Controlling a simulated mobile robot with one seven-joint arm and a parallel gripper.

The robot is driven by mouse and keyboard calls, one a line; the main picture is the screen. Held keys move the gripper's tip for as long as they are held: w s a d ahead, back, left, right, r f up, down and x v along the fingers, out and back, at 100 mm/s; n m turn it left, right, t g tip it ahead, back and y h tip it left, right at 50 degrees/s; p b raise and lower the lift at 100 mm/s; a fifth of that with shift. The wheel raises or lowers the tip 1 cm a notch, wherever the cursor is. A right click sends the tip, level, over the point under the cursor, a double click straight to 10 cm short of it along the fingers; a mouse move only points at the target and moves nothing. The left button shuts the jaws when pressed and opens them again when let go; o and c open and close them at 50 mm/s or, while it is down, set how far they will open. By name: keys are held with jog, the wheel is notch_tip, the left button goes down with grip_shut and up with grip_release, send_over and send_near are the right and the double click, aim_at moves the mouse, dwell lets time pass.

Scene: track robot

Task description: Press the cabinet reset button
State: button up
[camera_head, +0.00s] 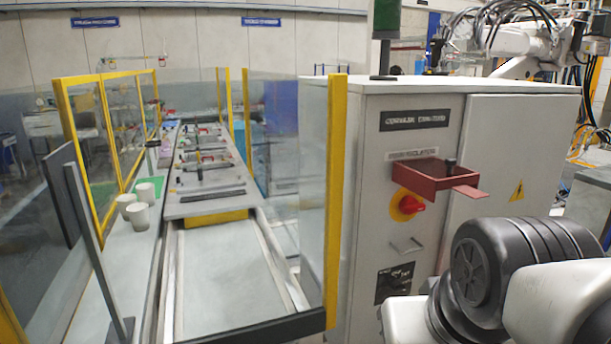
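The grey control cabinet (463,120) stands at right of centre, with a dark label plate near the top of its front. A red open box (440,182) sticks out from the front, with a small dark upright piece in it and a flat flap at its right. Below it is a red knob (411,206) on a round yellow plate. I cannot tell which part is the reset button; the red box hides some of the panel. My arm shows at lower right, in front of the cabinet's lower part. My gripper is out of view.
A long track line (218,270) runs away on the left between clear panels with yellow posts (335,200). Several white cups (138,215) stand at its left side. Another white robot arm (520,40) is behind the cabinet. A small metal handle (406,246) sits below the knob.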

grip_shut()
dwell(1.1)
